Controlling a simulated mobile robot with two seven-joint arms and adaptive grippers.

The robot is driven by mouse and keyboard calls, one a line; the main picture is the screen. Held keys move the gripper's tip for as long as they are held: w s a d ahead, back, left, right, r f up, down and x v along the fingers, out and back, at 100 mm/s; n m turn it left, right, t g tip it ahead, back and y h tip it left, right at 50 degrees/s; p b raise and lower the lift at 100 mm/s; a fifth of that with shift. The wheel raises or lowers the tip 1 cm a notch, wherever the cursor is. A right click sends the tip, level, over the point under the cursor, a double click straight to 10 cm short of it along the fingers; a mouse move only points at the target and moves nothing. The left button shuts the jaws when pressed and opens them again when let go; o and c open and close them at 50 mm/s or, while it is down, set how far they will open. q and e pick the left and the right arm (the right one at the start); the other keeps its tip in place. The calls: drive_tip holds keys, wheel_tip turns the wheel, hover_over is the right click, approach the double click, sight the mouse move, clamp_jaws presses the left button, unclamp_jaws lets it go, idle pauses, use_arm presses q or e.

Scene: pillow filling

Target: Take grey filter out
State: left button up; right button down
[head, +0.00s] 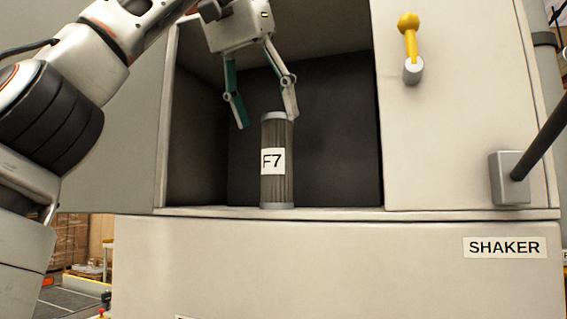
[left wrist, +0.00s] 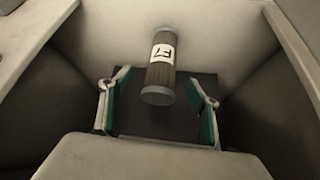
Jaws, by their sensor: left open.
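The grey filter (head: 277,185) is an upright ribbed cylinder with a white "F7" label. It stands on the floor of the open shaker compartment, near the front edge. My left gripper (head: 266,118) is open and empty, reaching down from above at the compartment's opening. In the head view its right fingertip is close to the filter's top and the left fingertip hangs to the left of it. In the left wrist view the filter (left wrist: 161,70) shows between and beyond the two open fingers (left wrist: 158,115). I cannot tell whether a finger touches it. My right gripper is out of view.
A yellow-knobbed handle (head: 410,45) and a grey box with a dark rod (head: 509,180) stick out on the right. There is free room right of the filter.

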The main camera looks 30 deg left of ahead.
sight(275, 144)
use_arm(q)
drive_tip(key=shift+x, duration=1.45)
drive_tip(key=w+f, duration=0.2)
drive_tip(key=f, duration=0.1)
drive_tip(key=shift+w+a, duration=0.4)
drive_tip(key=shift+s+d, duration=0.1)
drive_tip(key=c, duration=1.4)
